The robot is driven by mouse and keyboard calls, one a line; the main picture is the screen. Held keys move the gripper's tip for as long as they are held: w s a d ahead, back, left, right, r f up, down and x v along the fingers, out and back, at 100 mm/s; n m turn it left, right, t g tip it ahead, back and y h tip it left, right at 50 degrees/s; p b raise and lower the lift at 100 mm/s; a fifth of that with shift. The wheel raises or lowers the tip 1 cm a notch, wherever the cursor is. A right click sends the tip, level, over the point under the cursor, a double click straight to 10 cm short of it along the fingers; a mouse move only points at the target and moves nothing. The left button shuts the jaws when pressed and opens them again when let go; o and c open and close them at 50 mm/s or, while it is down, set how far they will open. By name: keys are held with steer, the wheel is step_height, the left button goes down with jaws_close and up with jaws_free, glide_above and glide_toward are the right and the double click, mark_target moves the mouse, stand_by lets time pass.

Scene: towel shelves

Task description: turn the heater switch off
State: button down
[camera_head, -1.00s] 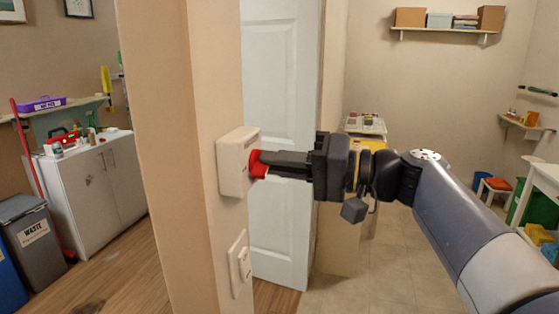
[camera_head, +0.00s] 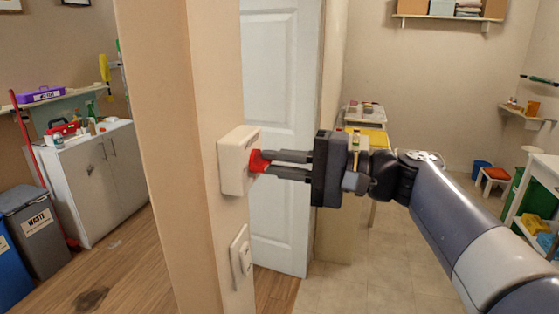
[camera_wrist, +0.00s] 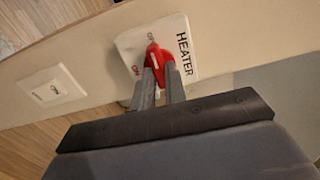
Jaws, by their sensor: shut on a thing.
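The heater switch is a white box (camera_head: 234,165) on the end of the wall, with a red knob (camera_head: 256,161) on its face. In the wrist view the box (camera_wrist: 185,68) carries the word HEATER, and the red knob (camera_wrist: 155,58) has a white line on it. Small red marks sit beside the knob, one reading like ON. My gripper (camera_head: 266,163) is shut on the red knob, its two fingers one above the other in the head view. The fingertips (camera_wrist: 159,76) hide part of the knob in the wrist view.
A second white switch plate (camera_head: 240,257) is on the wall below the box. A white door (camera_head: 279,230) stands just behind my gripper. A cabinet (camera_head: 95,185) and bins are at the left. Shelves and a stool are at the far right.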

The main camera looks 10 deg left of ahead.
steer(key=c, duration=1.4)
jaws_free()
steer(key=shift+c, duration=0.2)
steer(key=d+b, duration=0.2)
steer(key=d, duration=0.8)
steer(key=shift+s+d, duration=0.4)
steer(key=a+p, duration=0.2)
steer(key=a, duration=0.8)
steer(key=shift+w+a, duration=0.4)
